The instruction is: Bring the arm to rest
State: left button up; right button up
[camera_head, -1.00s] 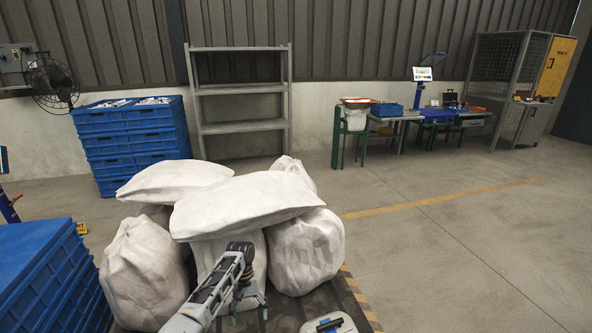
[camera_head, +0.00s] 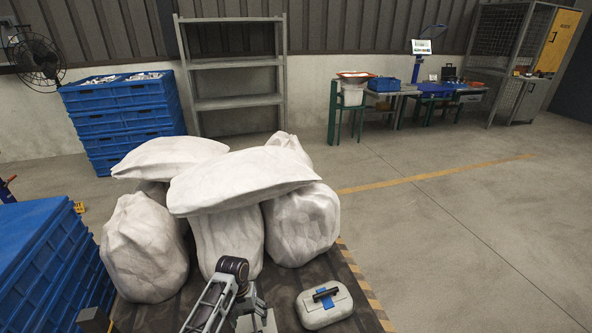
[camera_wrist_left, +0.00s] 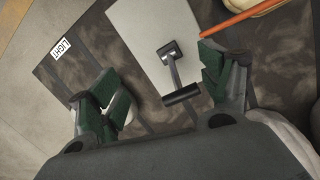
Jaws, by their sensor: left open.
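My left arm reaches in from the bottom of the head view. Its gripper (camera_head: 252,300) is low in front of the white sacks (camera_head: 240,185) and partly hidden by the arm. In the left wrist view the gripper (camera_wrist_left: 158,65) has its green-padded fingers wide apart, with nothing held between them. A pale grey plate with a black T-shaped handle (camera_wrist_left: 180,92) shows below and between the fingers; I cannot tell the gap. My right gripper is not in view.
A pale case with a black handle (camera_head: 325,310) sits right of the arm on a dark, stripe-edged mat (camera_head: 352,275). Blue crates (camera_head: 45,260) stand close at left, more blue crates (camera_head: 130,130) behind. The floor at right is clear.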

pick_arm(q)
jog(key=s+a+r+m+t, duration=0.1)
jog(key=s+a+r+t, duration=0.1)
jog(key=s+r, duration=0.5)
jog(key=s+a+r+m+t+y, duration=0.1)
jog(key=s+a+r, duration=0.4)
jog(key=s, duration=0.5)
jog(key=shift+s+r+t+p, duration=0.2)
jog(key=shift+r+t+p, duration=0.2)
jog(key=shift+r+t, duration=0.5)
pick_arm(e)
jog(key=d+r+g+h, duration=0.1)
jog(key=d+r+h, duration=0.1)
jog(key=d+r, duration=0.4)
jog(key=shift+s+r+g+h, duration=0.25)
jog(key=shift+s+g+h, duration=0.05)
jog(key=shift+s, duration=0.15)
pick_arm(q)
jog(key=shift+w+f+p, duration=0.25)
jog(key=shift+f+p, duration=0.05)
jog(key=shift+p, duration=0.5)
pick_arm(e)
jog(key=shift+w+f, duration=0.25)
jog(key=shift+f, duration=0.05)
